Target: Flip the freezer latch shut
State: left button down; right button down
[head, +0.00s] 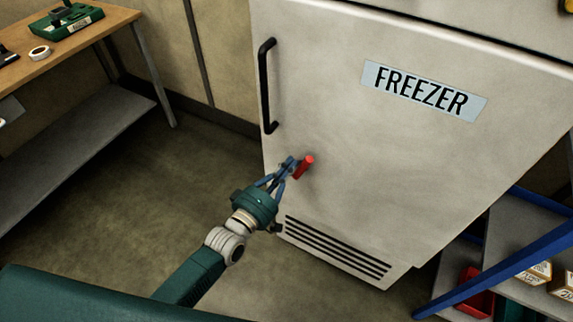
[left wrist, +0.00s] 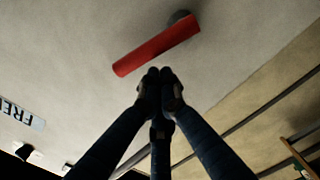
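The white freezer (head: 350,150) stands upright with its door flush. Its red latch (head: 304,167) sits on the front, below the black handle (head: 266,85), and slants in the head view. In the left wrist view the red latch (left wrist: 155,45) is a bar slanting from a dark round pivot at its upper right. My left gripper (head: 289,167) is at the latch's left side, fingertips close to it. In the left wrist view its fingertips (left wrist: 160,84) are together, with nothing between them, just below the bar; I cannot tell whether they touch it. My right gripper is not in view.
A wooden workbench (head: 100,22) with a green case and a tape roll is at the upper left. A blue-framed shelf cart (head: 510,255) with a red bin and boxes stands at the lower right. The floor left of the freezer is clear.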

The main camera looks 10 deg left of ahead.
aim_at(304, 167)
pick_arm(q)
jog(key=shift+s+d+r+m+p, duration=0.15)
jog(key=shift+d+m+p, duration=0.15)
jog(key=shift+m, duration=0.25)
jog(key=shift+s+d+r+m+p, duration=0.15)
jog(key=shift+d+m+p, duration=0.15)
jog(key=shift+m, duration=0.25)
jog(key=m, duration=0.1)
jog(key=d+m, duration=0.1)
jog(key=d+m+p, duration=0.1)
jog(key=m, duration=0.1)
jog(key=shift+s+d+f, duration=0.1)
jog(key=shift+s+f, duration=0.15)
jog(key=shift+s, duration=0.15)
jog(key=d+m, duration=0.1)
jog(key=m, duration=0.1)
jog(key=d+f+m, duration=0.1)
jog(key=m, duration=0.1)
jog(key=s+d+f+m+y, duration=0.1)
jog(key=m, duration=0.1)
jog(key=shift+f, duration=0.25)
jog(key=shift+s+d+b, duration=0.1)
jog(key=shift+d+b, duration=0.05)
jog(key=shift+b, duration=0.15)
dwell(0.9)
